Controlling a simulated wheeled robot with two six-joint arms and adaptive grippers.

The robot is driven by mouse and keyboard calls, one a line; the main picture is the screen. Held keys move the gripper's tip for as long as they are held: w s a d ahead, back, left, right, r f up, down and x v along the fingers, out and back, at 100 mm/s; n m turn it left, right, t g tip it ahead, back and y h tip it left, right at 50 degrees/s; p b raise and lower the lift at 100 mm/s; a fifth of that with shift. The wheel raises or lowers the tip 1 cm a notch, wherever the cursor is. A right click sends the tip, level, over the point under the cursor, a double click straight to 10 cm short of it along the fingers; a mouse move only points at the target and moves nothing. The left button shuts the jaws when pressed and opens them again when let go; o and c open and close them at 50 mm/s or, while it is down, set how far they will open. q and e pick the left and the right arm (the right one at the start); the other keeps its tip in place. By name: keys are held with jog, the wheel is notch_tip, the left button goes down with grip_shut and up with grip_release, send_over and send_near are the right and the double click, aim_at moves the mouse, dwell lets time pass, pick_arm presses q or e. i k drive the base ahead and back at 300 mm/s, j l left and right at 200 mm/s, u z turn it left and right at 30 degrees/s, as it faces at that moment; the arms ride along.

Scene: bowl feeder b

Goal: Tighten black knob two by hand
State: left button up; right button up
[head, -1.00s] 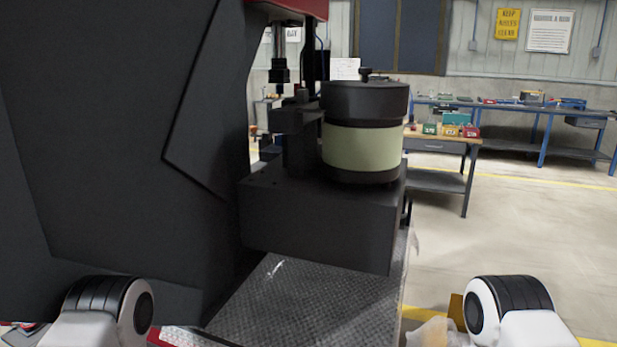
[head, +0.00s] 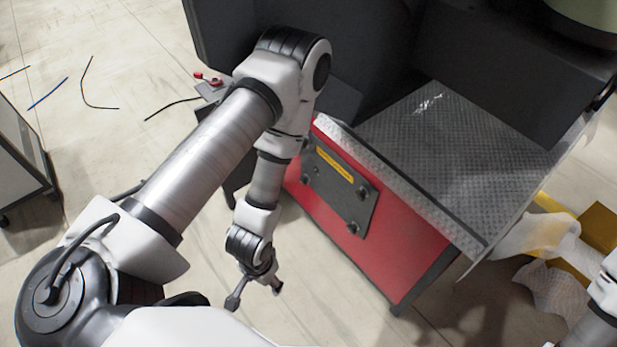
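A dark panel (head: 335,200) with a yellow label is fixed to the red side of the machine base (head: 388,250). Small dark knobs sit near its edges, one on the right side (head: 362,193) and one at the lower right (head: 352,228). I cannot tell which one is knob two. My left gripper (head: 255,296) hangs over the floor, to the lower left of the panel and apart from it. Its two fingers are spread with nothing between them. Of my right arm only a part shows at the lower right edge; its gripper is out of view.
A diamond-plate deck (head: 450,135) tops the base. The bowl feeder's lower part (head: 585,15) shows at the top right. A red-knobbed device (head: 209,80) stands behind my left arm. Crumpled translucent wrapping (head: 548,235) lies at the right.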

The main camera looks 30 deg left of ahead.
aim_at(303, 180)
jog(key=u, duration=1.05)
jog(key=i+j+u, duration=0.55)
jog(key=i, duration=0.25)
jog(key=j, duration=0.1)
